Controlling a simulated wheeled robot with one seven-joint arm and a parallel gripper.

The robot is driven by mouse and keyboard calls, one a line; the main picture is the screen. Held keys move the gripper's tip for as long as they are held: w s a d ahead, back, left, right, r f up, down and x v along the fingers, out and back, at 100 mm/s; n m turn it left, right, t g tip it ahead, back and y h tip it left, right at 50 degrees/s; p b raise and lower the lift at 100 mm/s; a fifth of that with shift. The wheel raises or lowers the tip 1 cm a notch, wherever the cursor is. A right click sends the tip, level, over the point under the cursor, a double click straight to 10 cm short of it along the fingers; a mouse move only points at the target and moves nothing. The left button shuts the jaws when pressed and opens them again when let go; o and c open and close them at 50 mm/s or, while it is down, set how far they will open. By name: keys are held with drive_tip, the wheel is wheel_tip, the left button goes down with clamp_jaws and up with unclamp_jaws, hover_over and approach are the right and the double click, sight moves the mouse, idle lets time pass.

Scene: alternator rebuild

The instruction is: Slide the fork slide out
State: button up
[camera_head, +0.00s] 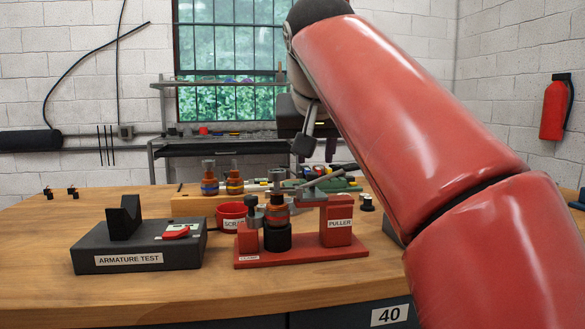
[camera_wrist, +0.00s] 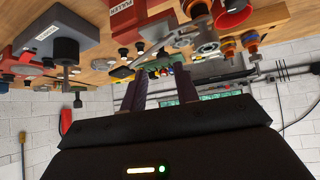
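The red puller fixture (camera_head: 335,222) stands on the bench in the head view, holding an upright part with a copper-coloured band (camera_head: 277,212). My gripper (camera_head: 304,143) hangs above and behind the puller in the head view. In the wrist view its two dark fingers (camera_wrist: 162,78) are apart, with nothing visibly held between them.
An armature test block (camera_head: 140,245) stands at the left. A red cup (camera_head: 231,215) and a wooden rack (camera_head: 195,205) with banded parts are behind the puller. Coloured tools (camera_head: 330,184) lie at the back. The bench front is clear. My arm hides the right side.

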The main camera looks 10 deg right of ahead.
sight(313, 173)
drive_tip(key=x, duration=0.2)
drive_tip(key=b+x, duration=0.1)
drive_tip(key=x, duration=0.2)
drive_tip(key=w+r+x, duration=0.1)
drive_tip(key=x, duration=0.1)
drive_tip(key=shift+w+d+f+b, duration=0.1)
drive_tip(key=shift+w+b, duration=0.15)
drive_tip(key=shift+b, duration=0.15)
drive_tip(key=shift+c, duration=0.4)
clamp_jaws()
